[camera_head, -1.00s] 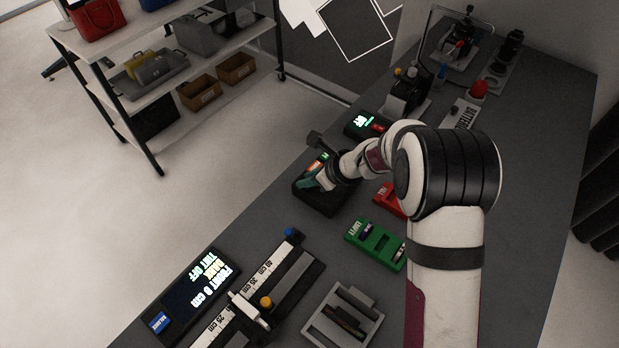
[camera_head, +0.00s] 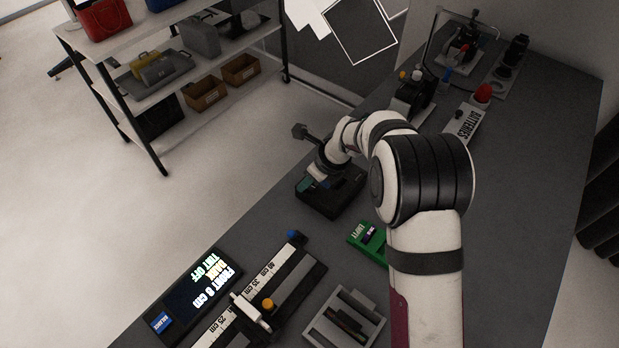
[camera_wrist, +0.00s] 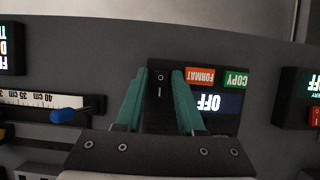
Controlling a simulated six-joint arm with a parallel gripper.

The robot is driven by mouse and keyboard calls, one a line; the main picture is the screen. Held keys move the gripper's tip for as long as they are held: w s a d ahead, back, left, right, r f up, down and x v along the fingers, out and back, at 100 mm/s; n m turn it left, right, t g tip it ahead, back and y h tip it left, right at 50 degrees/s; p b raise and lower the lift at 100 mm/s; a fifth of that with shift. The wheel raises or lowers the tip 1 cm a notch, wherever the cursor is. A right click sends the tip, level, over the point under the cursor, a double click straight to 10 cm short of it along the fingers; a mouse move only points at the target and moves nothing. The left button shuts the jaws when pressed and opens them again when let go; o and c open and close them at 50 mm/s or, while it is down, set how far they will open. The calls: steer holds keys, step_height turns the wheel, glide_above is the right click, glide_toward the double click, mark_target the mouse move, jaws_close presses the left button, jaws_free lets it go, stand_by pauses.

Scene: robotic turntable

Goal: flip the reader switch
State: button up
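The reader is a dark box (camera_head: 345,198) on the bench, partly covered by my wrist in the head view. In the wrist view it has a display reading OFF (camera_wrist: 213,102), an orange FORMAT button (camera_wrist: 200,75) and a green COPY button (camera_wrist: 236,79). Its black rocker switch (camera_wrist: 160,83), with a line and a circle on it, shows between my fingers. My gripper (camera_wrist: 160,74) has teal fingers, spread apart on either side of the switch; I cannot tell whether they touch it. The gripper (camera_head: 308,184) is over the box's left part in the head view.
Another device with a lit screen (camera_wrist: 301,98) stands at the right in the wrist view. A ruler rail (camera_head: 262,285) with a blue knob (camera_head: 292,234), a green tray (camera_head: 368,240) and a grey holder (camera_head: 344,316) lie nearer. The BATTERIES box (camera_head: 466,122) is farther back.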

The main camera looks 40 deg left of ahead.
steer(key=v, duration=1.6)
steer(key=shift+f, duration=0.1)
steer(key=s+d+r+n+h, duration=0.1)
steer(key=s+d+r+n, duration=0.15)
steer(key=d, duration=0.55)
steer(key=s+d+r+n, duration=0.2)
steer(key=s+d+n, duration=0.1)
steer(key=d, duration=0.6)
steer(key=s+d+f+n+h, duration=0.2)
steer(key=s+d+n, duration=0.5)
steer(key=s+d, duration=0.6)
steer(key=s, duration=0.2)
steer(key=shift+s+d, duration=0.2)
steer(key=shift+s, duration=0.1)
steer(key=shift+f, duration=0.1)
